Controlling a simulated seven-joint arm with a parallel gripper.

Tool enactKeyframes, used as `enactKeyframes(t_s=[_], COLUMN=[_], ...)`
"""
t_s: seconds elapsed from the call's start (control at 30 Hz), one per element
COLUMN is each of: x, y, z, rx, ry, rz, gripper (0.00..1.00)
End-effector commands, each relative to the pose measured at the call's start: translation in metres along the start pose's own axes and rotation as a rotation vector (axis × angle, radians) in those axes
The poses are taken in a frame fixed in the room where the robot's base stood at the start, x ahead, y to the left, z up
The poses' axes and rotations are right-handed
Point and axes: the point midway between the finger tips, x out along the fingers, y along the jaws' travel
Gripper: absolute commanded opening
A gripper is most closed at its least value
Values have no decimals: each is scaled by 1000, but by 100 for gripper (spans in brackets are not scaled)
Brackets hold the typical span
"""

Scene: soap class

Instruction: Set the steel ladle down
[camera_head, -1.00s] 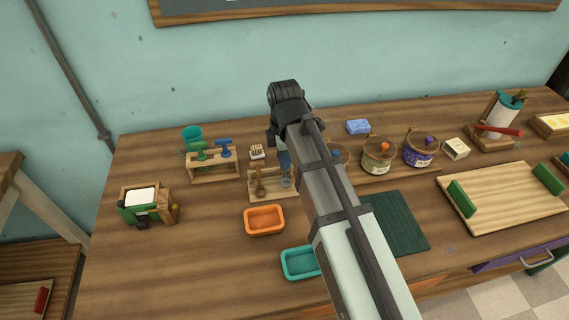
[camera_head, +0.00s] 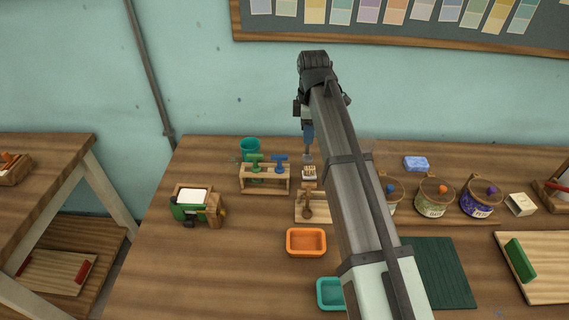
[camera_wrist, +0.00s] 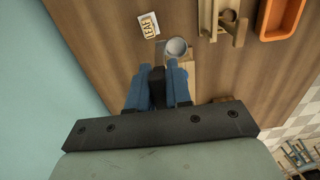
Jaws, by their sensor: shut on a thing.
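The steel ladle shows as a small grey round bowl (camera_wrist: 176,47) just beyond my fingertips in the wrist view. In the head view the bowl (camera_head: 308,158) hangs below my gripper (camera_head: 308,132), above the table's back part. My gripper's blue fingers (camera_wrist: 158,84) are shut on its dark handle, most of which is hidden. A wooden stand (camera_head: 300,213) with a brown wooden utensil (camera_head: 307,205) on it is nearer the front, apart from the ladle.
A small marked block (camera_head: 309,173) is close to the ladle bowl in the picture. A wooden rack (camera_head: 265,187) with green and blue handled tools is to the left, a teal cup (camera_head: 250,147) behind it. Orange (camera_head: 306,254) and teal (camera_head: 320,294) trays lie in front. My arm hides part of the table.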

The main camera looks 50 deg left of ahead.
Motion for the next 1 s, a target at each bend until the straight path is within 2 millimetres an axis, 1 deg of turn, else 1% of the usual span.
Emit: enactKeyframes(t_s=[0.03, 0.1, 0.2, 0.33, 0.43, 0.57, 0.67, 0.9, 1.0], x=[-2, 0, 2, 4, 6, 13, 24, 62, 70], y=[25, 45, 67, 86, 94, 97, 96, 95, 96], z=[-16, -33, -54, -73, -82, -86, -86, -85, -85], rx=[-3, -3, -2, -1, -1, 0, 0, 0, 0], ry=[0, 0, 0, 0, 0, 0, 0, 0, 0], rz=[-1, -1, -1, 0, 0, 0, -2, -1, 0], gripper=[0, 0, 0, 0, 0, 0, 0, 0, 0])
